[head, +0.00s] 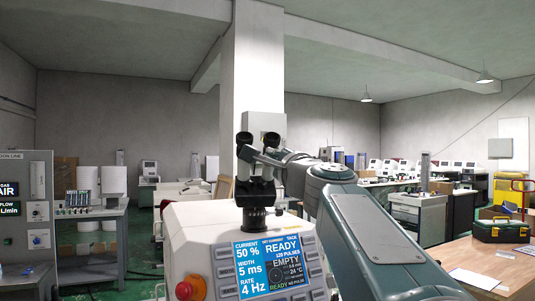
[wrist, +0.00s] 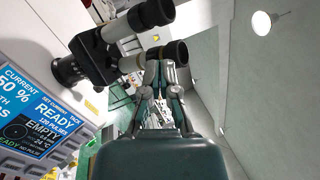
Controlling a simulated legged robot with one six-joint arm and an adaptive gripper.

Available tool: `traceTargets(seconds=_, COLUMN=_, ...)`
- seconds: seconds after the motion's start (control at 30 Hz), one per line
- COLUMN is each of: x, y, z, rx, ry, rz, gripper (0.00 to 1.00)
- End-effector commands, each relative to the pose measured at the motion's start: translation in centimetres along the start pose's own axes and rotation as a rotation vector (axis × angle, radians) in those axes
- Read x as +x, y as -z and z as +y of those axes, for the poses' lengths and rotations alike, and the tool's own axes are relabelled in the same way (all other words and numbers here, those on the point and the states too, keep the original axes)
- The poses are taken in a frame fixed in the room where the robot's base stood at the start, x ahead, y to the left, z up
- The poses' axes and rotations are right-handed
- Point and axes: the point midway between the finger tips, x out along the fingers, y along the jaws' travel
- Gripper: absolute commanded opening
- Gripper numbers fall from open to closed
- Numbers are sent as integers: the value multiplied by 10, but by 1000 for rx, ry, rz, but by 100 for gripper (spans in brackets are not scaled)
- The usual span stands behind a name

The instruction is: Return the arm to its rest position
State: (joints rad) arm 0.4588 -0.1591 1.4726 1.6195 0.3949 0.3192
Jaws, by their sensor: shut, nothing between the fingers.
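My arm (head: 350,215) reaches up from the lower right and stretches left across the head view. My gripper (head: 246,154) is at its end, beside the black eyepieces of a microscope (head: 258,190) on a white machine. In the wrist view my gripper (wrist: 160,68) has its fingers together with nothing between them. The microscope (wrist: 105,50) is close on their left, with one eyepiece near the fingertips. I cannot tell whether they touch.
The white machine (head: 195,235) has a blue screen (head: 262,265) reading READY and EMPTY, and a red button (head: 190,287). A wooden table (head: 470,262) with a toolbox (head: 499,231) stands at the right. A grey cabinet (head: 25,225) stands at the left. A pillar (head: 255,70) rises behind.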

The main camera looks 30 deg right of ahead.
Motion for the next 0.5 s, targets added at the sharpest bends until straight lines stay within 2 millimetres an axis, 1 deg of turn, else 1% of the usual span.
traceTargets(seconds=0.03, x=-9, y=2, z=-1, rx=-1, ry=2, rz=5, gripper=0)
traceTargets(seconds=0.1, x=-21, y=4, z=-1, rx=1, ry=2, rz=5, gripper=0)
traceTargets(seconds=0.2, x=-37, y=5, z=-1, rx=2, ry=2, rz=6, gripper=0)
traceTargets(seconds=0.3, x=-49, y=4, z=-1, rx=1, ry=1, rz=6, gripper=0)
traceTargets(seconds=0.4, x=-56, y=0, z=0, rx=-1, ry=1, rz=4, gripper=0)
traceTargets(seconds=0.5, x=-58, y=-1, z=1, rx=-1, ry=0, rz=3, gripper=0)
